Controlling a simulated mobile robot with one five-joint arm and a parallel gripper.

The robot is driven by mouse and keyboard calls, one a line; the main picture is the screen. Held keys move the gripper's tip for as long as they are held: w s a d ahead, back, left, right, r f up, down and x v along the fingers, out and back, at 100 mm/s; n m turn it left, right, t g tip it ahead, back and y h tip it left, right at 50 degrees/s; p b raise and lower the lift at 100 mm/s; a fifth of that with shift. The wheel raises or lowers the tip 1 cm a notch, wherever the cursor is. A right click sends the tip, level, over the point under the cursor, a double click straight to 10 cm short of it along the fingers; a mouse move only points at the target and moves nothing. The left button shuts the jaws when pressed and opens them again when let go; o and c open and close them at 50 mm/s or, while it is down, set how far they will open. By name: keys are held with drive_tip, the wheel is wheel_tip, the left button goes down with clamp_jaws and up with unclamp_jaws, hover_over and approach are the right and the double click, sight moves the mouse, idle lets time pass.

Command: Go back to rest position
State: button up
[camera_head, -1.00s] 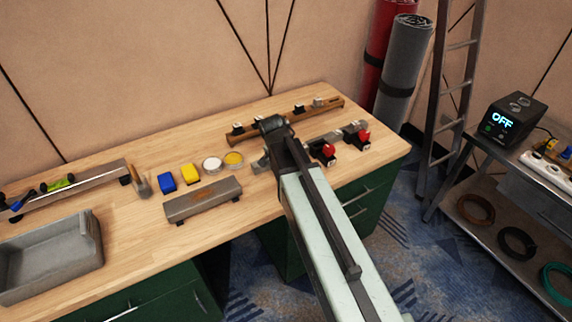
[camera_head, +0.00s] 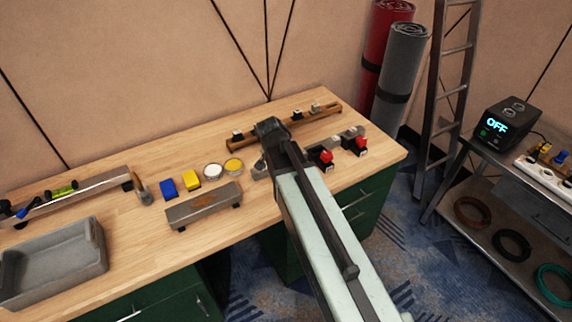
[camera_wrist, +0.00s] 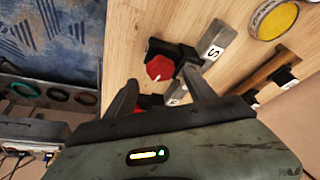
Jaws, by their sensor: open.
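My gripper (camera_wrist: 160,92) shows in the wrist view with its two dark fingers spread apart and nothing held between them. A red-and-black piece (camera_wrist: 160,67) with a grey bar lies on the wooden workbench beyond the fingertips. In the head view my arm reaches over the bench, and the gripper (camera_head: 262,168) is partly hidden behind the arm. Two red-and-black pieces, one of them at the right (camera_head: 360,145), stand just right of my arm. I cannot tell whether a finger touches the red part near it in the wrist view.
The workbench (camera_head: 120,235) holds a grey tray (camera_head: 50,265), a blue block (camera_head: 168,188), a yellow block (camera_head: 188,178), two round discs, a grey block (camera_head: 204,206) and a wooden rail (camera_head: 300,125). Rolls, a ladder (camera_head: 445,90) and a metal cart (camera_head: 480,195) stand right.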

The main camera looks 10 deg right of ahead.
drive_tip(key=p+v, duration=0.2)
drive_tip(key=v, duration=0.1)
drive_tip(key=shift+s+a+r, duration=0.1)
drive_tip(key=shift+s+r, duration=0.05)
drive_tip(key=shift+r, duration=0.2)
drive_tip(key=s+d+f+n+g+y, duration=0.1)
drive_tip(key=s+n, duration=0.2)
drive_tip(key=s, duration=0.3)
drive_tip(key=s+n+g+y, duration=0.1)
drive_tip(key=s+n+g, duration=0.1)
drive_tip(key=s+n, duration=0.2)
drive_tip(key=shift+s+d+f+n+y, duration=0.3)
drive_tip(key=shift+s+d+f+y, duration=0.1)
drive_tip(key=shift+s, duration=0.6)
